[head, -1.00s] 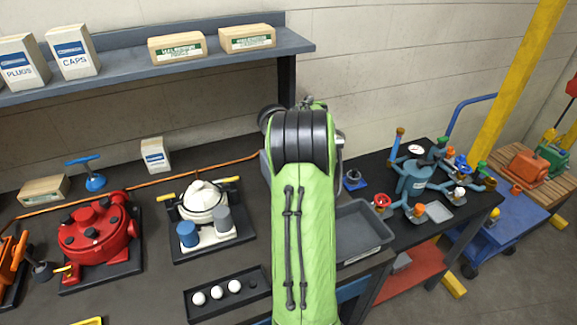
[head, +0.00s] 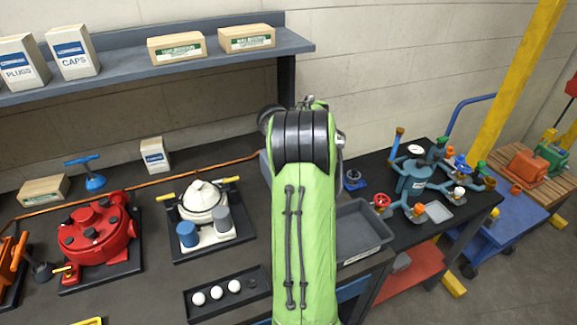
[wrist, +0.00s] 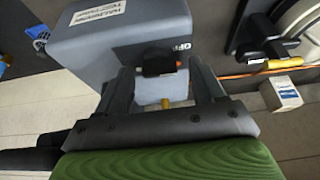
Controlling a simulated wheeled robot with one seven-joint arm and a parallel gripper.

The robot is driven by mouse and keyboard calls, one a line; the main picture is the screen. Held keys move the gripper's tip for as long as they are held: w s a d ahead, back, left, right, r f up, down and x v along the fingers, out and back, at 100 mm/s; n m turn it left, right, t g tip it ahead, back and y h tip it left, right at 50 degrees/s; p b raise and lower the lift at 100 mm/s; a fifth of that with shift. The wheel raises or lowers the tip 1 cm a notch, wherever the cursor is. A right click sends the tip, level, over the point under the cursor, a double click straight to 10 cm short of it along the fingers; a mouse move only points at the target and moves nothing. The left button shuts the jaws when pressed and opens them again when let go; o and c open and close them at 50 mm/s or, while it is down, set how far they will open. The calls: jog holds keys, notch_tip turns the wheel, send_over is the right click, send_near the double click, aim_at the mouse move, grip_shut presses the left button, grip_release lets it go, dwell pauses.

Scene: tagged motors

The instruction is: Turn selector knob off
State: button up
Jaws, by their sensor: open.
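The selector knob (wrist: 158,62) is small and black with an orange mark, on the face of a grey box (wrist: 150,35) in the wrist view. The letters "OFF" are printed beside the knob. My gripper (wrist: 160,72) is open, with one finger on each side of the knob. I cannot tell whether either finger touches it. In the head view my green arm hides the gripper and the knob; a sliver of the grey box (head: 265,165) shows at the arm's left edge.
On the bench stand a red motor (head: 97,235), a white motor (head: 203,205), a tray of white balls (head: 205,310) and a grey bin (head: 362,240). An orange cable (wrist: 245,76) runs beside the box, near a small carton (wrist: 283,93).

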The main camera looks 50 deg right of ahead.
jog(key=p+v, duration=0.2)
jog(key=v, duration=1.3)
jog(key=shift+s+r, duration=0.15)
jog(key=shift+r, duration=0.15)
jog(key=shift+a, duration=0.1)
jog(key=a+r+n+t+y, duration=0.1)
jog(key=a+r+n, duration=0.25)
jog(key=a, duration=2.35)
jog(key=s+a+f+n+y, duration=0.1)
jog(key=s+a+f, duration=0.3)
jog(key=s+a, duration=0.6)
jog(key=shift+s+n+t, duration=0.4)
jog(key=shift+s+n, duration=0.25)
jog(key=shift+n, duration=0.1)
jog(key=shift+d, duration=0.1)
